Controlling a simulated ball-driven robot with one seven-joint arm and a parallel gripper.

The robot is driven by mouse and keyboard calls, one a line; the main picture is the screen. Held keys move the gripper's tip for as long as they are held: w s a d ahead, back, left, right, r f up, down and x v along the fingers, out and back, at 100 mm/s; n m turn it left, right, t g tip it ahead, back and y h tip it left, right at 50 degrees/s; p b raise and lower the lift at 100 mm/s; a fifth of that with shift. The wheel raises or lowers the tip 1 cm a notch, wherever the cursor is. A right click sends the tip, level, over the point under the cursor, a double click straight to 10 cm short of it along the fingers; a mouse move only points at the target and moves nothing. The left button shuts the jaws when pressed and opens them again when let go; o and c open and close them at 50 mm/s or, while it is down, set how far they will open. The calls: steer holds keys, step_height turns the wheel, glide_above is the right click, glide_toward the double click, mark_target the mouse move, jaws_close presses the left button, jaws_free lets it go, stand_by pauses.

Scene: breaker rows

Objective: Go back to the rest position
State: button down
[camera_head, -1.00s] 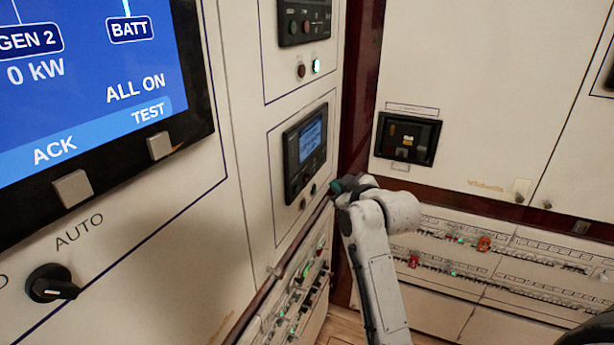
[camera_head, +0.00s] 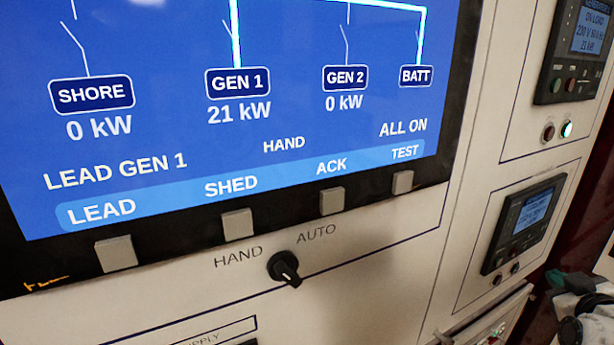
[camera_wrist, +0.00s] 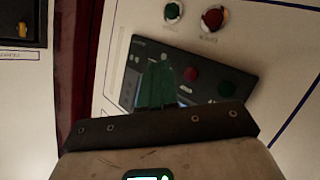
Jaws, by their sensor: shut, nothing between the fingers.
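My gripper (camera_wrist: 155,84) shows in the wrist view with its green fingers together and empty. The fingers stand in front of a dark controller panel (camera_wrist: 225,87) with red and green buttons and hide part of it. I cannot tell the gap between them. In the head view, part of my arm and gripper shows at the lower right edge, beside the lower controller (camera_head: 524,222); most of the arm is out of frame.
A large blue screen (camera_head: 250,130) with grey buttons below it fills the left of the head view. A black HAND/AUTO knob (camera_head: 285,268) sits under it. An upper controller (camera_head: 575,50) is at the right. In the wrist view, a dark red post (camera_wrist: 78,60) stands left.

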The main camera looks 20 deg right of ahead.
steer(key=a+f+g+y, duration=0.3)
steer(key=a+f+y, duration=0.3)
steer(key=a+f, duration=1.1)
steer(key=s+a+f+g+y, duration=0.1)
steer(key=s+a+f+g, duration=0.2)
steer(key=s+a, duration=0.4)
steer(key=s+a+f+n+g+y, duration=0.1)
steer(key=s+a+f+g+y, duration=0.1)
steer(key=s+a+f+g, duration=0.2)
steer(key=s+a+f, duration=0.2)
steer(key=s+a, duration=0.2)
steer(key=a, duration=0.2)
steer(key=shift+s+a+f+n, duration=0.15)
steer(key=shift+s+a+n, duration=0.05)
steer(key=shift+a+n, duration=0.1)
